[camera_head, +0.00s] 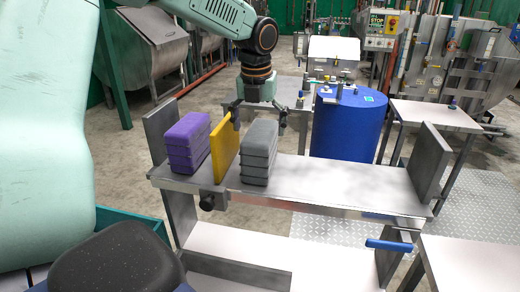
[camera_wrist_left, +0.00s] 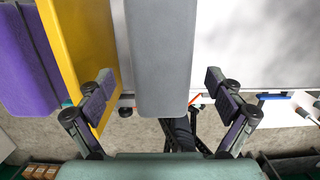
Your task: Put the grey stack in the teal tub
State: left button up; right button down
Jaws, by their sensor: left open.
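The grey stack (camera_head: 259,153), several flat grey blocks piled up, stands upright on the metal shelf, right of a yellow divider. My left gripper (camera_head: 258,110) is open above and just behind it, pointing down. In the left wrist view the grey stack (camera_wrist_left: 160,60) shows from above, between the line of the two spread fingers (camera_wrist_left: 158,100), with gaps on both sides. The left finger there is close to the yellow divider. A teal rim (camera_head: 152,221), likely the teal tub, shows at lower left; most of it is hidden. My right gripper is not in view.
A purple stack (camera_head: 186,142) stands left of the yellow divider (camera_head: 223,148). The metal shelf (camera_head: 350,185) is bare to the right, up to an upright end plate (camera_head: 429,163). A blue drum (camera_head: 346,125) stands behind the shelf. A blue-handled bar (camera_head: 389,245) sticks out at lower right.

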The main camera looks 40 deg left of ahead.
pick_arm(q)
jog(key=f, duration=0.2)
jog(key=w+f+p, duration=0.1)
jog(key=f, duration=0.1)
jog(key=shift+w, duration=0.1)
jog(key=shift+a+f, duration=0.25)
jog(key=shift+f, duration=0.05)
jog(key=shift+s, duration=0.25)
jog(key=shift+r, duration=0.1)
jog(key=shift+c, duration=0.7)
jog(key=shift+w+d, duration=0.15)
jog(key=shift+w, duration=0.1)
jog(key=c, duration=0.4)
jog(key=shift+s, duration=0.15)
jog(key=c, duration=0.7)
jog(key=shift+w, duration=0.2)
jog(key=c, duration=0.4)
